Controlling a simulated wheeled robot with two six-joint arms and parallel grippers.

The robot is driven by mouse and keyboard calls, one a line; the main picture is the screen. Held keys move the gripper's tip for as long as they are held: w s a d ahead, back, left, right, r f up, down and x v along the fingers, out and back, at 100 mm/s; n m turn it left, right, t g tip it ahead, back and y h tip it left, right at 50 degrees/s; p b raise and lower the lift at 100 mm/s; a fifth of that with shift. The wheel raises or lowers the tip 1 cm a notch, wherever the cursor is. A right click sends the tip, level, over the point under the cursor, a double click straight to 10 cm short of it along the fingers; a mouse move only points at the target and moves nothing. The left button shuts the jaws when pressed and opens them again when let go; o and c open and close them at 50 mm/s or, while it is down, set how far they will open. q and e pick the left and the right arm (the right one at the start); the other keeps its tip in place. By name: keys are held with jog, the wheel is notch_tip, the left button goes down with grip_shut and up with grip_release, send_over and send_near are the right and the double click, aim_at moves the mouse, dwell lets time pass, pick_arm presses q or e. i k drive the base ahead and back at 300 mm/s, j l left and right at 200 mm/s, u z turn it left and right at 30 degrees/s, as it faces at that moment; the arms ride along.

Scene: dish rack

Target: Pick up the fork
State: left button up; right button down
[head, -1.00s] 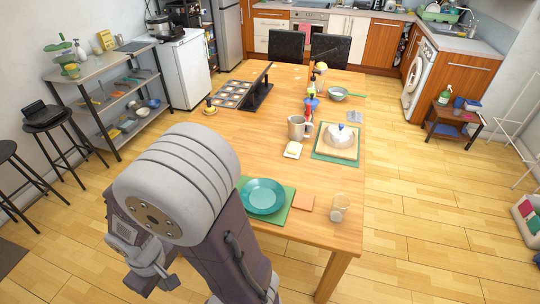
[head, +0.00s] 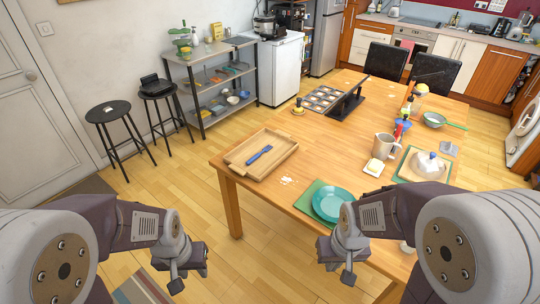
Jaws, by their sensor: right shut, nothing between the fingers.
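A blue utensil (head: 260,154), which looks like the fork, lies in a shallow wooden tray (head: 283,171) at the near left corner of the table. It is too small for its prongs to be made out. My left gripper (head: 188,276) hangs in front of the table, below and left of the tray, apart from it. Its fingers are too unclear to tell open from shut. My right gripper (head: 344,268) is shut and empty, near the front table edge, below the teal plate (head: 331,203).
The teal plate lies on a green mat (head: 306,205). A jug (head: 384,147), a small dish (head: 374,167) and a white lidded dish (head: 427,166) stand to the right. A muffin tin (head: 322,98) is farther back.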

aim_at(256, 156)
jog(key=i+j+z, duration=1)
jog(key=i+j, duration=0.15)
jog(key=j, duration=0.15)
jog(key=i+j+z, duration=0.3)
jog(key=j, duration=0.3)
